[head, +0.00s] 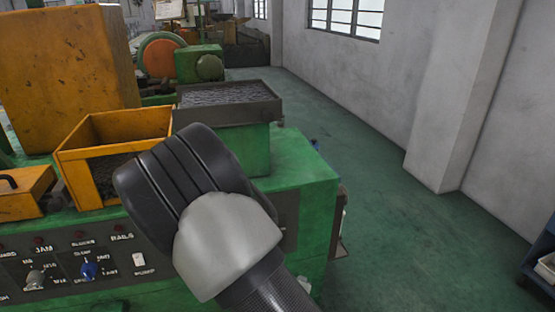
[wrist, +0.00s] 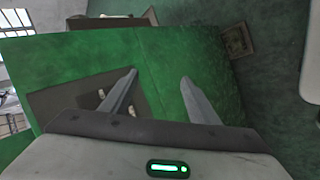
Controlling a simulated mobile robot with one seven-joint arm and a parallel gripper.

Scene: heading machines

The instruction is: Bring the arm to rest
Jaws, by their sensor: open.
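My arm, with a black and pale grey joint, rises in the middle of the head view in front of the green heading machine (head: 300,180). My gripper is hidden there. In the wrist view my gripper (wrist: 158,85) shows two grey fingers spread apart with nothing between them. Behind the fingers lie the machine's green surface (wrist: 165,55) and part of a dark panel (wrist: 75,100). The fingers appear apart from the machine, though the distance is hard to judge.
A yellow bin (head: 80,165) and a dark tray (head: 255,105) of small parts stand on the machine. A control panel (head: 110,265) with knobs faces front left. Green floor (head: 400,240) is clear to the right, up to the white wall (head: 370,85). A blue rack (head: 540,250) stands far right.

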